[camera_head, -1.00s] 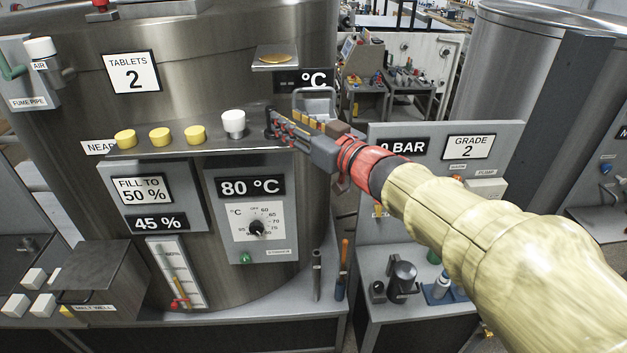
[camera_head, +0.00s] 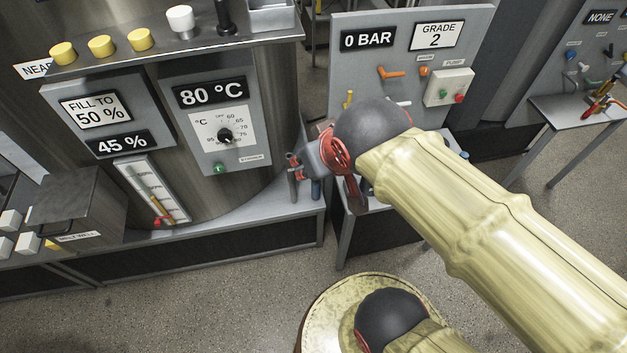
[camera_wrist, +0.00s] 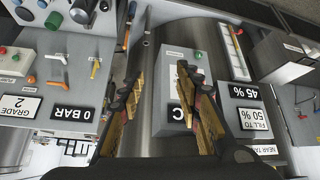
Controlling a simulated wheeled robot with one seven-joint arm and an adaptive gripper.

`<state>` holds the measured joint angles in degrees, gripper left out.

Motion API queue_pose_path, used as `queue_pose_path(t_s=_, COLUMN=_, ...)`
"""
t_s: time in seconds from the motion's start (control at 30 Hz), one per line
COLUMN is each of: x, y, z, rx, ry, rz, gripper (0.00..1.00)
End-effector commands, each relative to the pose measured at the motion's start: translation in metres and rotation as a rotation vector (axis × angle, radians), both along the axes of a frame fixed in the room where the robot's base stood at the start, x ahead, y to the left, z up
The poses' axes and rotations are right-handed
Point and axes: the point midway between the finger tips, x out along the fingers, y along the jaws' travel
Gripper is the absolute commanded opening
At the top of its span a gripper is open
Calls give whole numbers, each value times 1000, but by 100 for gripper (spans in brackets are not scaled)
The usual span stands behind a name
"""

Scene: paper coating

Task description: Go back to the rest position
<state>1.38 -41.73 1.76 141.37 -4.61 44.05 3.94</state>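My gripper (camera_wrist: 157,82) is open in the wrist view, its two fingers spread with nothing between them. In the head view my gripper (camera_head: 298,168) hangs in front of the tank's lower right side, left of the pump panel, seen small and partly hidden behind my wrist. It looks clear of the surfaces around it, though the exact gap cannot be told. My padded arm reaches in from the lower right.
A dial panel (camera_head: 222,125) reads 80 °C. The pump panel (camera_head: 460,64) stands to the right, a side table (camera_head: 575,112) beyond. The floor (camera_head: 230,300) in front is open.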

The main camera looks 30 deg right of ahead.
Motion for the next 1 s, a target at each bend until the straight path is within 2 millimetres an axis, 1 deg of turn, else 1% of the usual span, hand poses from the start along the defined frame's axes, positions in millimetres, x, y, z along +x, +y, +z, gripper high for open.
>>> queue_pose_path(t_s=0.03, x=-14, y=9, z=-6, rx=15, ry=39, rz=23, gripper=34)
queue_pose_path(t_s=0.1, x=-28, y=17, z=-12, rx=32, ry=81, rz=47, gripper=34)
queue_pose_path(t_s=0.2, x=-38, y=22, z=-17, rx=43, ry=112, rz=63, gripper=34)
queue_pose_path(t_s=0.5, x=-39, y=23, z=-18, rx=44, ry=114, rz=63, gripper=34)
queue_pose_path(t_s=0.63, x=-38, y=22, z=-27, rx=43, ry=114, rz=63, gripper=34)
queue_pose_path(t_s=0.77, x=-38, y=22, z=-48, rx=43, ry=114, rz=63, gripper=34)
queue_pose_path(t_s=0.87, x=-38, y=22, z=-71, rx=43, ry=114, rz=63, gripper=34)
queue_pose_path(t_s=1.0, x=-38, y=22, z=-109, rx=43, ry=114, rz=63, gripper=34)
